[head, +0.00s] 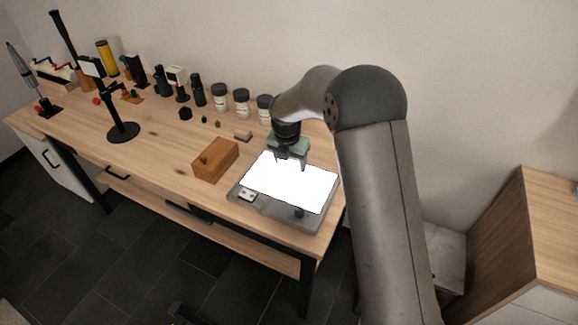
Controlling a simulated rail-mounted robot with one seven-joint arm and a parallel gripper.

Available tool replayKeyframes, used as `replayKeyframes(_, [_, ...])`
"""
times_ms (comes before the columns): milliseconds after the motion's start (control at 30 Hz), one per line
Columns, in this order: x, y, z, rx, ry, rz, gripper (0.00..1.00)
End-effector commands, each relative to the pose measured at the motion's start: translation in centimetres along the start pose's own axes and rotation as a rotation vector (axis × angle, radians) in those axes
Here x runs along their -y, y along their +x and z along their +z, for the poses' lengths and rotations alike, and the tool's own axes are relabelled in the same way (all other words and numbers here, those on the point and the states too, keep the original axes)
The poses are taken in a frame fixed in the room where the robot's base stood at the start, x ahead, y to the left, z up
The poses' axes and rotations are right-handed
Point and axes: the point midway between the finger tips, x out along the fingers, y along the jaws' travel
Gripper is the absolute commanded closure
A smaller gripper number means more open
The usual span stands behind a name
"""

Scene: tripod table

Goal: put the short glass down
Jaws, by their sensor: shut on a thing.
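My gripper (289,163) is over the back part of a bright white panel (290,188) set in a grey metal frame (262,212), at the right end of the wooden table (160,153). Its fingers point down and are shut on the short glass. The glass itself cannot be made out between the fingers against the glare. I cannot tell whether it touches the panel.
A wooden box (215,160) stands just left of the panel. White-labelled dark jars (241,102) and other bottles line the back by the wall. A black stand (123,132) is further left. The bright panel's front looks clear, with a dark knob (299,212) at its edge.

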Motion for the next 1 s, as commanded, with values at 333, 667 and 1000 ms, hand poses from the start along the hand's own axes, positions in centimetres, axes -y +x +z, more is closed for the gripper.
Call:
replayKeyframes(333, [-0.5,3.5,-0.1,0.000,-0.001,-0.001,0.64])
replayKeyframes(667, [-0.5,4.0,-0.2,0.001,0.000,0.001,0.64])
replayKeyframes(1000, [-0.5,4.1,-0.2,0.000,0.000,0.001,0.13])
